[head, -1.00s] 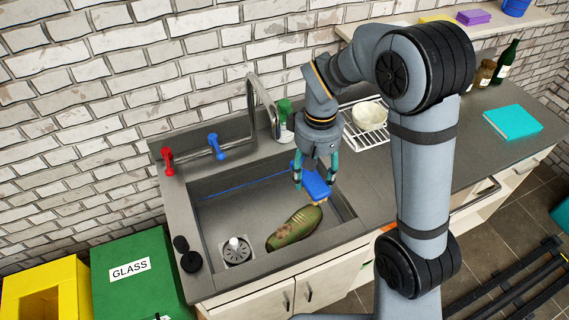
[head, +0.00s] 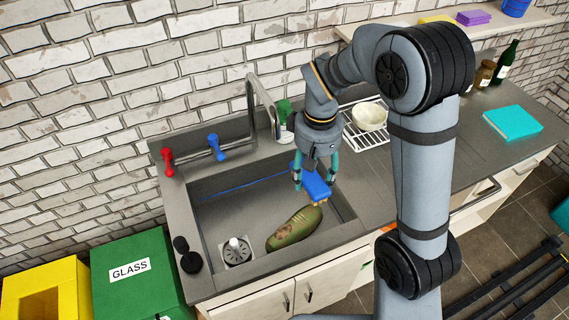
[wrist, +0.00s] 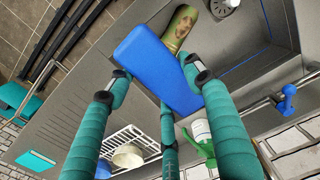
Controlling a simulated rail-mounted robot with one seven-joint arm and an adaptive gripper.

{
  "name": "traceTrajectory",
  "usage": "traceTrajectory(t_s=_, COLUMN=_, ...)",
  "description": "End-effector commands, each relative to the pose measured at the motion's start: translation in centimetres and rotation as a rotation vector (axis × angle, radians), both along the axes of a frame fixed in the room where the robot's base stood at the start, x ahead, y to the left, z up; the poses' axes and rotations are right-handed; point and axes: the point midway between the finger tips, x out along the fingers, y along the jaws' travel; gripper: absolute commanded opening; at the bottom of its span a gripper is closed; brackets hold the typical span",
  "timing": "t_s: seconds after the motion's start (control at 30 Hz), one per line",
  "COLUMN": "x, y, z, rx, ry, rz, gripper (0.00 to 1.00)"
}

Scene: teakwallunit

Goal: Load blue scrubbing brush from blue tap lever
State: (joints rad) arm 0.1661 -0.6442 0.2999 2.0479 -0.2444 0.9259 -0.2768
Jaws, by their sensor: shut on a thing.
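My gripper (head: 315,180) is shut on the blue scrubbing brush (head: 315,187) and holds it over the right end of the sink. In the wrist view the blue brush (wrist: 158,66) lies between the teal fingers of my gripper (wrist: 158,82). The blue tap lever (head: 215,146) stands behind the sink on the left, well apart from the brush. It also shows in the wrist view (wrist: 288,92) at the right.
The sink (head: 208,215) holds a green-brown mottled object (head: 294,229) below the brush. A red tap lever (head: 167,161), curved spout (head: 251,100) and green-topped bottle (head: 286,128) line the back. A wire rack (head: 360,139) with a bowl (head: 369,115) stands right.

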Motion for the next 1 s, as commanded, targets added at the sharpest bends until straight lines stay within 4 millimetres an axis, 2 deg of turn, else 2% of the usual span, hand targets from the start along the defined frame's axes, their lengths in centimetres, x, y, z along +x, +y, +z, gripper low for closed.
traceTrajectory(t_s=0.6, x=-2.7, y=-3.5, z=3.8, rx=0.001, ry=-0.002, rz=0.000, gripper=0.30)
traceTrajectory(t_s=1.0, x=-3.1, y=-3.9, z=4.0, rx=0.000, ry=0.000, rz=0.000, gripper=0.30)
